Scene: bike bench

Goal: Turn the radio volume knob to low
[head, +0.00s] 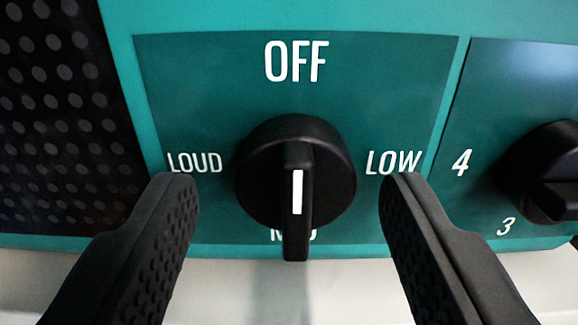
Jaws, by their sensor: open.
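The black radio volume knob (265,190) is in the middle of the head view, on a dark teal panel (210,90). Its raised grip bar stands upright in the picture, and the white line on it lies on the lower half, pointing down at a label that the knob mostly hides. OFF is printed above the knob, LOUD to its left and LOW to its right. My gripper (290,190) is open, with one black finger left of the knob and one right of it. Both fingers look apart from the knob; their tips are near LOUD and LOW.
A second black knob (545,175) sits at the right edge, with the numbers 4 and 3 beside it. A black speaker grille (60,120) with grey dots fills the left. A pale surface (330,290) lies below the radio's front.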

